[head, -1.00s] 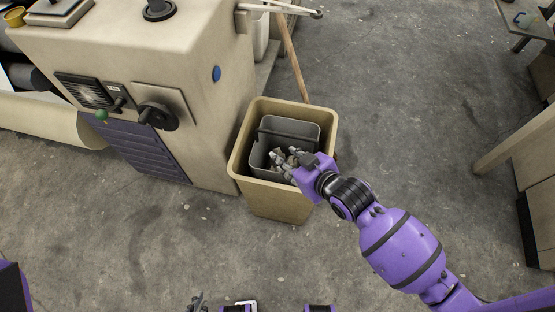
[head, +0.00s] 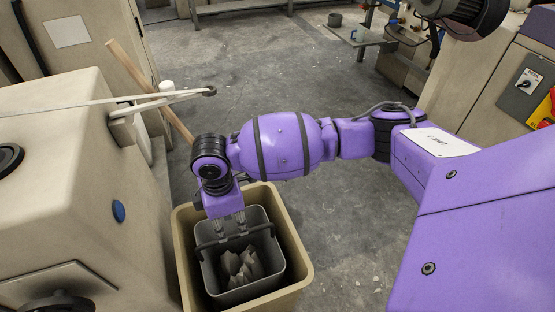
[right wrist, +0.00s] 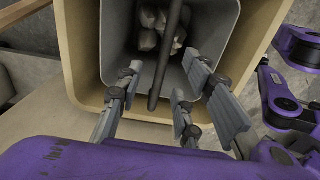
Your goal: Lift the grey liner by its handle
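The grey liner (head: 266,285) sits inside a tan bin (head: 298,262), with several crumpled grey lumps (head: 241,266) in it. Its dark handle (head: 253,231) crosses above the liner's opening on the side near my right gripper (head: 231,226). That gripper points down at the handle, with its fingertips at about the bar. In the right wrist view the handle (right wrist: 166,65) runs between the spread fingers of the right gripper (right wrist: 160,88), which is open, with gaps showing on both sides of the bar. My left gripper is not in view.
A beige machine (head: 60,190) with a blue button stands close to the left of the bin. A wooden pole (head: 150,88) leans behind it, near a pale arm (head: 165,101) sticking out. The grey floor (head: 345,235) right of the bin is clear.

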